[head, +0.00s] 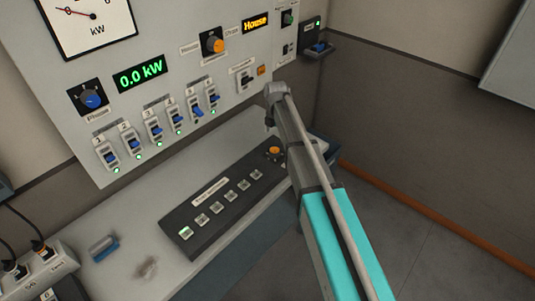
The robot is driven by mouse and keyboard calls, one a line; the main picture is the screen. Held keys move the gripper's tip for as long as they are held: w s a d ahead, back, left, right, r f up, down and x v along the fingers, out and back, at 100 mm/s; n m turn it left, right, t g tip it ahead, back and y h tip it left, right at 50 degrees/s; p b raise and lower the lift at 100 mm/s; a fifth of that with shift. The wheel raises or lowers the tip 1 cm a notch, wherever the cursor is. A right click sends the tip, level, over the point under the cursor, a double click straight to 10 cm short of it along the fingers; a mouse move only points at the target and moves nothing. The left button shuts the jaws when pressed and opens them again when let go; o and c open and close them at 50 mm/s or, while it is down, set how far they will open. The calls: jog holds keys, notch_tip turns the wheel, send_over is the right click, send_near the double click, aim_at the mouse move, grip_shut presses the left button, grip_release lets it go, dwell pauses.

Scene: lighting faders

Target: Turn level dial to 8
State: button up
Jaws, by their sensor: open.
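The level dial cannot be told for certain, as most labels are too small to read. An orange-capped knob (213,43) sits on a dark plate on the upright panel, left of the lit "House" display. Another orange knob (274,150) is on the sloped desk console (212,205), close to my arm. A blue knob (91,99) labelled "Phase" is at the panel's left, and a small green knob (288,18) is at its upper right. My arm rises from the lower right to a grey joint by the panel's lower right edge. I cannot make out my gripper's fingers.
A row of blue-handled switches (153,127) with green lamps runs along the panel below the "0.0 kW" display (140,74). Several square buttons line the console. A blue-and-grey object (103,248) and a socket block (40,268) are on the desk at left. Open floor is at right.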

aim_at(275, 149)
jog(key=shift+f+b, duration=4.15)
jog(key=shift+f, duration=0.25)
jog(key=shift+c, duration=0.2)
